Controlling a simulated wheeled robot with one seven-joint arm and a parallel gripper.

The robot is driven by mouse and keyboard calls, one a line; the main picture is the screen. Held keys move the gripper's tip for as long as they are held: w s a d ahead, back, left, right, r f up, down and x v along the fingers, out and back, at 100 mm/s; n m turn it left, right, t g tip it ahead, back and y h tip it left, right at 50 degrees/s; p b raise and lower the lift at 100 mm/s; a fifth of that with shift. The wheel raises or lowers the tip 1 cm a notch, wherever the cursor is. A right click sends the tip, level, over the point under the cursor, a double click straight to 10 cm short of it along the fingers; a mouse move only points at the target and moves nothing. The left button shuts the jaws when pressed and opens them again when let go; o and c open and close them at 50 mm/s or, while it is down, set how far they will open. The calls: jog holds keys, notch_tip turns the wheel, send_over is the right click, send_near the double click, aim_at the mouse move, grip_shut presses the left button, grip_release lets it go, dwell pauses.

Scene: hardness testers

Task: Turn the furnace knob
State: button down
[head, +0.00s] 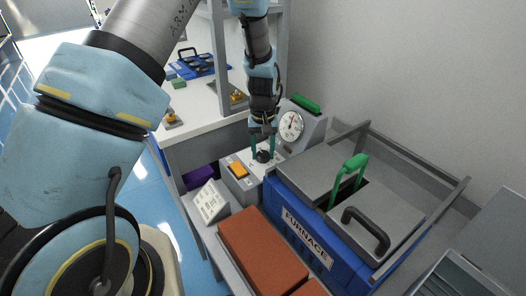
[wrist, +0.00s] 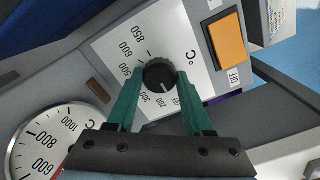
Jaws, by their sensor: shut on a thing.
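The furnace knob (wrist: 160,75) is a black ribbed dial with a white pointer line, set on a white plate marked in °C from 200 to 850. In the wrist view the line points down and slightly right, toward the low numbers. My gripper (wrist: 160,84) has two green fingers, one on each side of the knob, shut on it. In the head view my gripper (head: 264,155) reaches down onto the control box, and the dark knob (head: 264,156) shows between the fingertips. The blue furnace (head: 306,237) with its FURNACE label stands to the right.
A round temperature gauge (head: 291,126) stands behind the box. Red-brown blocks (head: 262,250) lie in front, and a metal post (head: 219,60) stands behind.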

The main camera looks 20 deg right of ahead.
aim_at(262, 153)
jog(key=shift+c, duration=1.4)
grip_release()
notch_tip(262, 153, up, 11)
jog(key=b, duration=0.1)
jog(key=shift+b, duration=0.3)
jog(key=w+a+r+n, duration=0.1)
jog(key=a+r, duration=0.1)
jog(key=a, duration=0.8)
jog(key=a+r+n, duration=0.1)
jog(key=a+r, duration=0.2)
jog(key=a, duration=0.7)
jog(key=s+a, duration=0.3)
jog(key=a, duration=0.3)
jog(key=s+a+n+t, duration=0.1)
jog(key=s+a, duration=0.2)
jog(key=a, duration=0.3)
jog(key=shift+s+a+r+t+p, duration=0.3)
jog(key=shift+s+r+p, duration=0.05)
jog(key=shift+s+r, duration=0.05)
